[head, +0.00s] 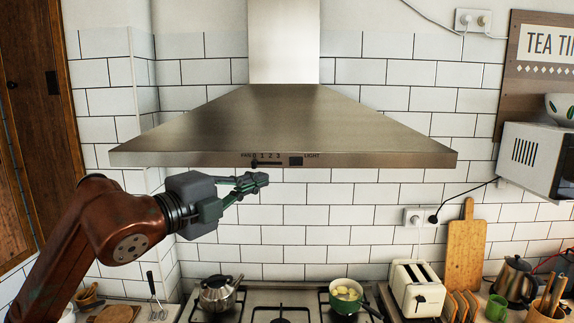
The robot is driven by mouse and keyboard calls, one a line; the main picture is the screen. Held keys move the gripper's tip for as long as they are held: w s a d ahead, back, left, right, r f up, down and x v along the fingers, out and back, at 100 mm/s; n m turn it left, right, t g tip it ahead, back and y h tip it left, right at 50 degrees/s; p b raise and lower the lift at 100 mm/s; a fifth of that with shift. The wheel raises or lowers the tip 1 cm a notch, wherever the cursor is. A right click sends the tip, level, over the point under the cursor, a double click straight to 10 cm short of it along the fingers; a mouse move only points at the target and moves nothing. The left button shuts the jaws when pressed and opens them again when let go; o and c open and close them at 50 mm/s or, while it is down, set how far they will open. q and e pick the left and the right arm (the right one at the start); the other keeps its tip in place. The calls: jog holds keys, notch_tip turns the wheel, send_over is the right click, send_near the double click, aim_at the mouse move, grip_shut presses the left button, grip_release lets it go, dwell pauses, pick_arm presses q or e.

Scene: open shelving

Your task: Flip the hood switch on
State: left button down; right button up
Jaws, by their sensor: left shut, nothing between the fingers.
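The metal range hood (285,125) hangs on the tiled wall in the middle of the head view. On its front edge are a fan slider (268,163) marked 0 1 2 3 and a dark light switch (296,160) beside the word LIGHT. My left gripper (262,180) is shut and empty. In the picture it lies just below the fan slider, left of and below the light switch. I cannot tell whether it touches the hood's edge. My right gripper is not in view.
Below is a stove (285,305) with a kettle (219,293) and a green pot (346,294). A toaster (416,288), a cutting board (465,250) and a microwave (538,160) are at the right. A wooden door (35,110) is at the left. The space under the hood's right half is clear.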

pick_arm(q)
jog(key=p, duration=0.3)
send_near(295, 162)
jog(key=d, duration=0.4)
jog(key=w+p, duration=0.1)
jog(key=w, duration=0.2)
jog(key=shift+w+r, duration=0.1)
jog(key=shift+w, duration=0.2)
jog(key=shift+w+a, duration=0.1)
jog(key=shift+w, duration=0.45)
